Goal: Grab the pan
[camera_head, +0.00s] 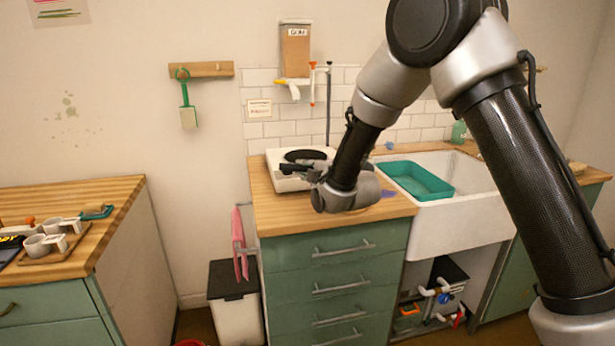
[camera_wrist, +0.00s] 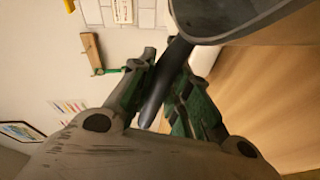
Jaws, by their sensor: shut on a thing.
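The pan (camera_wrist: 235,18) shows at the top right of the wrist view, with a grey bowl part and a dark handle (camera_wrist: 157,95). My gripper (camera_wrist: 166,78) is shut on that handle, with one finger on each side of it. In the head view, my gripper (camera_head: 302,173) is at the front edge of the white cooker (camera_head: 287,183) on the wooden counter. A black round shape (camera_head: 305,155) lies on top of the cooker. I cannot tell whether it is the pan or the hotplate, or whether the pan is lifted.
A white sink (camera_head: 455,222) with a teal tub (camera_head: 415,180) is to the right of the cooker. A tiled wall and a wall dispenser (camera_head: 295,50) are behind it. A lower left counter (camera_head: 110,205) holds cups, and a bin (camera_head: 235,305) stands between the counters.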

